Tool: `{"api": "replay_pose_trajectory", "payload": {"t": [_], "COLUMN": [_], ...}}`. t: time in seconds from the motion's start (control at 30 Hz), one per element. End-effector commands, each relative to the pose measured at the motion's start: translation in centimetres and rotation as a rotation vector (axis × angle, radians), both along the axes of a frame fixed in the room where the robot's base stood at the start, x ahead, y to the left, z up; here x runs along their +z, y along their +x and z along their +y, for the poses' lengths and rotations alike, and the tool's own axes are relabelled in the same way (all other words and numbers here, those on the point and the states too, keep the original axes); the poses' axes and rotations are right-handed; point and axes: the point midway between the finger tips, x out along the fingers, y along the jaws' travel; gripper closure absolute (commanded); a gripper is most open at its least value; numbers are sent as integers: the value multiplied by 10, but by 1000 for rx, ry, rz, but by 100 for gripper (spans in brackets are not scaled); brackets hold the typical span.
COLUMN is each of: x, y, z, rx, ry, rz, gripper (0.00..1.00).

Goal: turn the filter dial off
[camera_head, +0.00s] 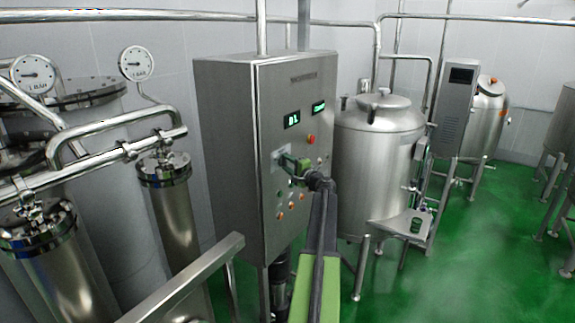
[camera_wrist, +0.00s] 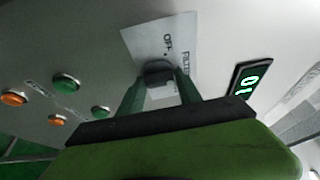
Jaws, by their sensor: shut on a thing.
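The filter dial (camera_wrist: 158,70) is a dark round knob on a white label plate (camera_wrist: 150,38) on the cabinet front. The plate carries the words FILTER, partly hidden, and OFF. My gripper (camera_wrist: 159,88) has its two green fingers on either side of the dial and is shut on it. In the head view my gripper (camera_head: 292,163) is at the front of the steel control cabinet (camera_head: 228,160) and largely hides the dial. Which way the dial points cannot be told.
A small green-lit display (camera_wrist: 248,80) sits right of the dial in the wrist view. Green buttons (camera_wrist: 66,82) and orange buttons (camera_wrist: 14,97) are to its left. A red button (camera_head: 311,139) is above my gripper in the head view. A steel tank (camera_head: 378,165) stands right of the cabinet.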

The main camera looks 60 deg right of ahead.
Motion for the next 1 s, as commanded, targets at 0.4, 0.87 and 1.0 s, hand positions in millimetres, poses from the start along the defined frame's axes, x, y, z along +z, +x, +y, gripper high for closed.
{"api": "replay_pose_trajectory", "payload": {"t": [0.4,0.87,1.0], "x": [0,-5,-6], "y": [1,2,2], "z": [0,-1,-1], "rx": [1,0,0], "ry": [-7,-249,-381], "rz": [-1,-2,0], "gripper": [100,100,100]}}
